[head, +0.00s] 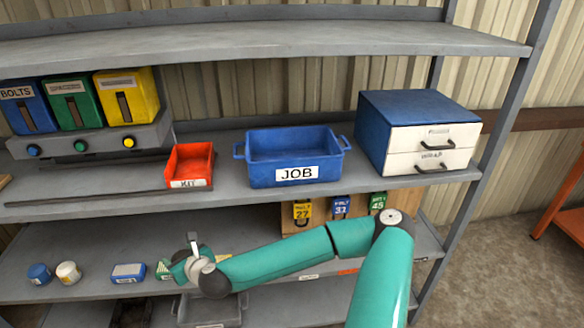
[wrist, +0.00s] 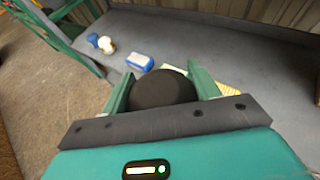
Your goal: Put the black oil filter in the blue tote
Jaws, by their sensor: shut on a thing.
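The black oil filter (wrist: 162,91) shows in the wrist view as a dark round shape between the two green fingers. My gripper (wrist: 160,80) is shut on it. In the head view my gripper is at the end of the teal arm, over the lower shelf, and the filter cannot be made out there. The blue tote (head: 262,176), labelled JOB, stands upright on the middle shelf in the head view. It is open at the top, and the part of its inside that shows looks empty. The tote is above and to the right of my gripper.
A red bin (head: 190,166) stands left of the tote, and a blue and white drawer cabinet (head: 415,125) stands right. The upper shelf (head: 250,42) overhangs the tote. Hanging tags (head: 340,207) are below the middle shelf. Small items, including a blue box (head: 128,272), lie on the lower shelf.

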